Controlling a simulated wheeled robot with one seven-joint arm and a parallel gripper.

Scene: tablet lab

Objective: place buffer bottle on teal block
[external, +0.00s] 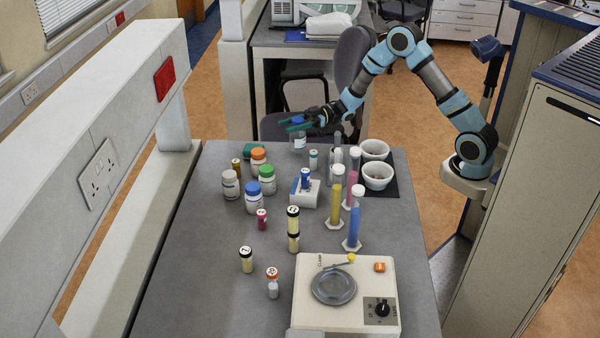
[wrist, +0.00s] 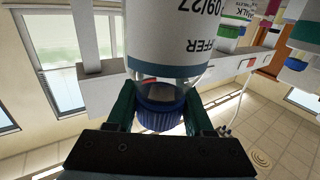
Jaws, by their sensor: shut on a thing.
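The buffer bottle (external: 298,141) is clear and white with a blue cap, near the table's far edge in the external view. My gripper (external: 298,124) is shut on it at the cap end. In the wrist view, the green fingers (wrist: 160,104) stand on either side of the blue cap, and the bottle's label (wrist: 180,40) reads in part "FFER 09/27". The bottle looks upright; I cannot tell whether its base touches the table. The teal block (external: 253,149) lies at the table's far left, left of the bottle and partly hidden behind an orange-capped bottle (external: 258,161).
Several capped bottles, including a green-capped one (external: 267,179), crowd the table's left side near the block. A small white vial (external: 313,160) stands close to the held bottle. Tall cylinders (external: 354,219) and white bowls (external: 378,176) stand to the right. A clamp device (external: 312,315) sits in front.

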